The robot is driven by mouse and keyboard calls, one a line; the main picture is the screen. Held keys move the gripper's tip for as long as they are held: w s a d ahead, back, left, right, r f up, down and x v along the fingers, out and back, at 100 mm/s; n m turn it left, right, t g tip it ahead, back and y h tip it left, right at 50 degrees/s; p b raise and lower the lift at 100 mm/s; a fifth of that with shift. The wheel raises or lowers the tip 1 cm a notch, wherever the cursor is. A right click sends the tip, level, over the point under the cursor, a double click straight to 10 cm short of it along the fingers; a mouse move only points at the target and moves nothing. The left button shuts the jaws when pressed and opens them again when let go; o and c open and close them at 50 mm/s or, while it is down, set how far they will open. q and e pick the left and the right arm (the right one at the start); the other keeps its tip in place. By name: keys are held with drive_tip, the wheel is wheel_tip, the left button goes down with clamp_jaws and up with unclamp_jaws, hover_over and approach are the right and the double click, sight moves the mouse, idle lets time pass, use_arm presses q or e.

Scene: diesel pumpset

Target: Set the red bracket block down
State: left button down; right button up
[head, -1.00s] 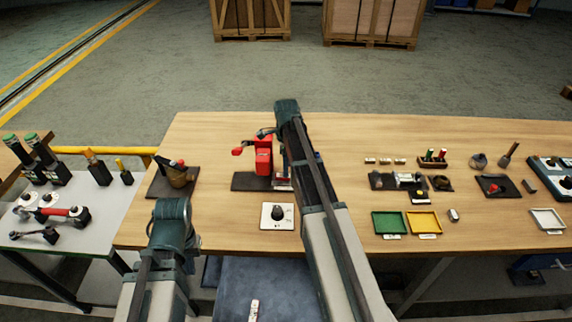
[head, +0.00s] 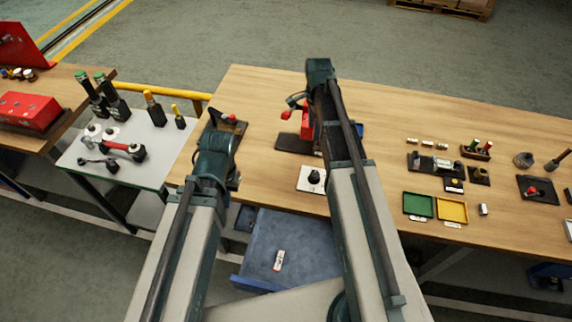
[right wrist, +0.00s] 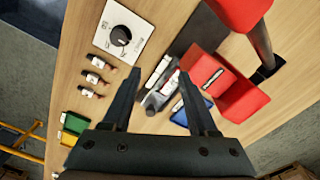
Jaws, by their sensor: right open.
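The red bracket block (head: 306,122) stands on a dark plate (head: 290,144) on the wooden workbench, partly hidden behind my right arm in the head view. In the right wrist view the red block (right wrist: 225,88) fills the right side, just beyond the right finger. My right gripper (right wrist: 160,74) is open with no block between its fingers; whether the right finger touches the block I cannot tell. In the head view the right gripper's fingers are hidden. My left gripper (head: 234,181) is low near the bench's left front edge, its jaws unclear.
A white plate with a black knob (head: 314,177) lies in front of the block. Green (head: 418,205) and yellow (head: 452,210) trays are to the right. An open blue drawer (head: 300,245) juts out below the bench. A side table (head: 120,165) holds tools.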

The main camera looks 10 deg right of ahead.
drive_tip(key=s+a+n+h, duration=0.1)
drive_tip(key=s+a+n, duration=1.8)
drive_tip(key=s+n, duration=0.2)
drive_tip(key=shift+n, duration=0.3)
use_arm(q)
drive_tip(key=shift+f, duration=0.1)
